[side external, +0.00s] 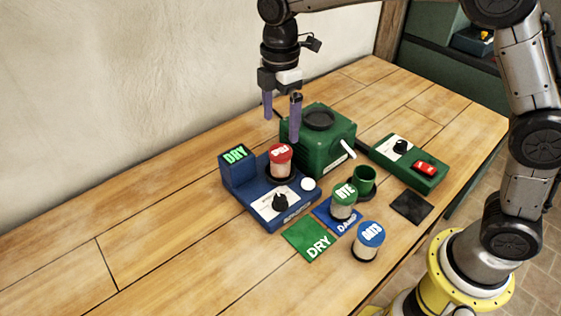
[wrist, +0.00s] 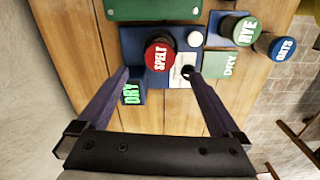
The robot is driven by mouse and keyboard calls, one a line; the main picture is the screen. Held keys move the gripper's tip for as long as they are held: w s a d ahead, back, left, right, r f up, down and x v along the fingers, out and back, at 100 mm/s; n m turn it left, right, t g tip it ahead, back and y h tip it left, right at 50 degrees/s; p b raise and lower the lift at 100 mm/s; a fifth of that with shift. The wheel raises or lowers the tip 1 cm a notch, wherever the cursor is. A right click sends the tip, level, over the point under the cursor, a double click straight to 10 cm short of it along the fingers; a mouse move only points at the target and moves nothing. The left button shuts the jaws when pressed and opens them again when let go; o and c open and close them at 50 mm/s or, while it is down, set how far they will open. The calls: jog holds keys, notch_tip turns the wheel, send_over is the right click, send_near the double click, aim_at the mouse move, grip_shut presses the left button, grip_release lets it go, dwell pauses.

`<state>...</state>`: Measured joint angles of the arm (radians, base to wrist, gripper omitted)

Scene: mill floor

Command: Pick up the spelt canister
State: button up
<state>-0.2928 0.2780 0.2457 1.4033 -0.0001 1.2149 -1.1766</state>
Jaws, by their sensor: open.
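The spelt canister (side external: 281,163) has a red lid and a clear body with pale contents. It stands upright on the round dark seat of a blue device (side external: 236,196) with a lit green DRY display. In the wrist view the lid of the spelt canister (wrist: 159,56) reads SPELT and shows ahead of and between the fingers. My gripper (side external: 281,122) is open and empty, pointing down above the canister, not touching it. In the wrist view my gripper (wrist: 160,75) has its two fingers spread wide.
A green mill box (side external: 317,150) stands right behind the blue device. The rye canister (side external: 343,203) stands on the blue DAMP mat, by a green DRY mat (side external: 310,239). The oats canister (side external: 369,241) stands nearer the front edge. The table's left side is clear.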

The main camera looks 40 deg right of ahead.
aim_at(280, 150)
notch_tip(280, 150, down, 12)
jog(key=shift+r, duration=0.2)
dwell(0.4)
jog(key=shift+r, duration=0.1)
grip_shut()
